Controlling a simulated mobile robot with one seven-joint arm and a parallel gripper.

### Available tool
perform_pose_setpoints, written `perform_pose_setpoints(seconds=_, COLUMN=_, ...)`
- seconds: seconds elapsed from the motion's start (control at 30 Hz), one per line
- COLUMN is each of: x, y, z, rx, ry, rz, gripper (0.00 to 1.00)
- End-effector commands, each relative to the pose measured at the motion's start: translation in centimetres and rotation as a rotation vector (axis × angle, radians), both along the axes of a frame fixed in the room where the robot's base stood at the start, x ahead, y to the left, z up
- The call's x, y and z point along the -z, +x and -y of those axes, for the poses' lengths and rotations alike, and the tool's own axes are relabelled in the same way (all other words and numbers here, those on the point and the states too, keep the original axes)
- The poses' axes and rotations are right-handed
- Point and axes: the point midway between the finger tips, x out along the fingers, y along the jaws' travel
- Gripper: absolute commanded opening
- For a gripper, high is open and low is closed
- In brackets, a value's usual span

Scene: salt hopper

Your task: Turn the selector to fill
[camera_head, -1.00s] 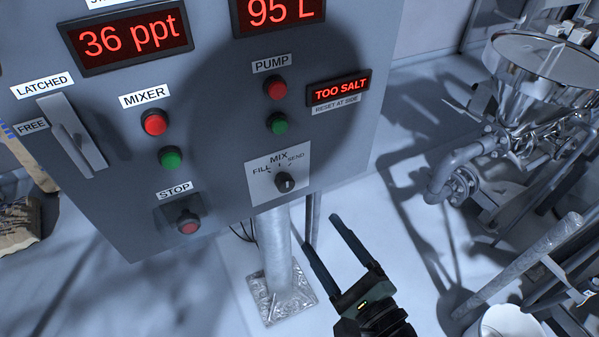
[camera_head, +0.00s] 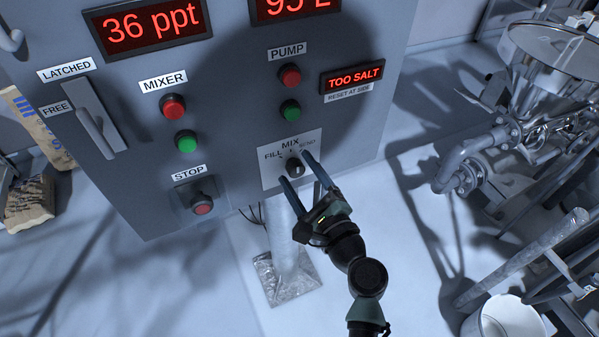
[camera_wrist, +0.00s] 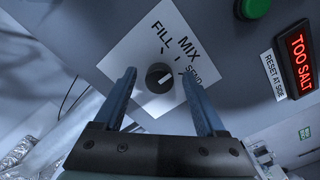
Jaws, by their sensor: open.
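The selector (camera_head: 297,169) is a round black knob with a white mark, on a white plate (camera_head: 271,171) marked FILL, MIX and SEND low on the grey panel. Its mark points roughly up toward MIX, between FILL at left and SEND at right. My gripper (camera_head: 294,166) is open in front of the plate, one finger at the knob's lower left and one at its upper right. In the wrist view the knob (camera_wrist: 159,76) shows between the two open fingers (camera_wrist: 159,73). I see no clear contact; the depth gap is hard to tell.
Above the plate are the green (camera_head: 290,110) and red (camera_head: 290,75) pump buttons and the TOO SALT display (camera_head: 352,77). The red stop button (camera_head: 202,205) is at lower left. A metal hopper (camera_head: 560,60) with pipes stands at right. Floor below the panel is mostly clear.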

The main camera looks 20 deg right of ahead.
Motion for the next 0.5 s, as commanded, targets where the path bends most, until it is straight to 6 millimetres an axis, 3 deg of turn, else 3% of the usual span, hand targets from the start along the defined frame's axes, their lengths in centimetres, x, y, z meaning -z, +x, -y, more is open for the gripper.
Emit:
perform_pose_setpoints(seconds=0.17, x=0.02, y=-0.01, z=-0.02, rx=-0.001, ry=0.000, rz=-0.001, gripper=0.73)
perform_pose_setpoints(seconds=0.5, x=0.03, y=-0.04, z=-0.01, rx=-0.001, ry=0.000, rz=-0.001, gripper=0.12)
